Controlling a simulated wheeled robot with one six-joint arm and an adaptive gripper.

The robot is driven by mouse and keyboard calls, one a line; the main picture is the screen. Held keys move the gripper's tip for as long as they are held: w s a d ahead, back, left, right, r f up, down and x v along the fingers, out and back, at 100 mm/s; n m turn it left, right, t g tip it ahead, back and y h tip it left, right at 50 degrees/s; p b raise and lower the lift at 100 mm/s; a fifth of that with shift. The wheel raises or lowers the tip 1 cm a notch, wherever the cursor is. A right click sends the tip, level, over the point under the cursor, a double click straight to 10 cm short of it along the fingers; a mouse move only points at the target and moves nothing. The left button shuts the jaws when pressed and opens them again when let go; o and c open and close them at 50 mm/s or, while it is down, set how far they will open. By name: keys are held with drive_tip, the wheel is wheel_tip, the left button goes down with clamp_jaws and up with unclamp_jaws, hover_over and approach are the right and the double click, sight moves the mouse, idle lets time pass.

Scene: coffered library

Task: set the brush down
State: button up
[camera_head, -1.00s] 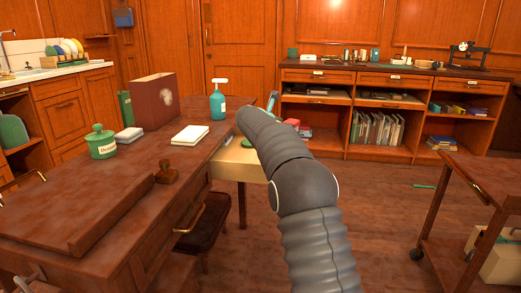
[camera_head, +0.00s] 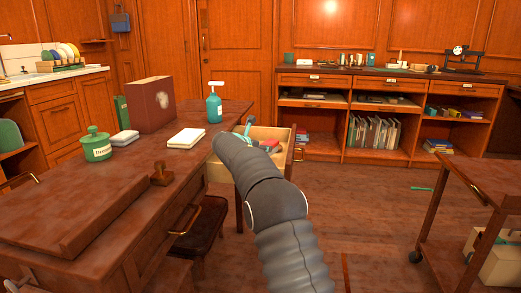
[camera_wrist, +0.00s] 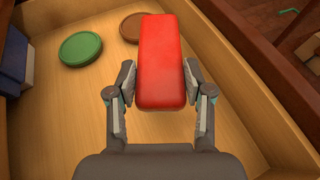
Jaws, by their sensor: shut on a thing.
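The brush (camera_wrist: 163,62) is a smooth red block with rounded edges in the wrist view; no bristles show. My gripper (camera_wrist: 162,92) is shut on its near end, one finger on each side. The brush is over the pale wooden floor of an open drawer (camera_wrist: 240,130); I cannot tell whether it touches that floor. In the head view the open drawer (camera_head: 220,172) juts from the desk, and my gripper (camera_head: 250,133) is at it, partly hidden by my arm.
A green disc (camera_wrist: 81,48) and a brown disc (camera_wrist: 131,27) lie in the drawer beyond the brush. A dark blue thing (camera_wrist: 14,60) is at its left. The drawer floor right of the brush is clear. A spray bottle (camera_head: 214,104) stands on the desk (camera_head: 120,200).

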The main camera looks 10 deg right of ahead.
drive_tip(key=shift+f, duration=0.4)
drive_tip(key=shift+f, duration=0.2)
drive_tip(key=o, duration=1.2)
drive_tip(key=shift+r, duration=0.2)
drive_tip(key=v, duration=1.2)
drive_tip(key=shift+s+r, duration=0.1)
drive_tip(key=shift+r, duration=0.3)
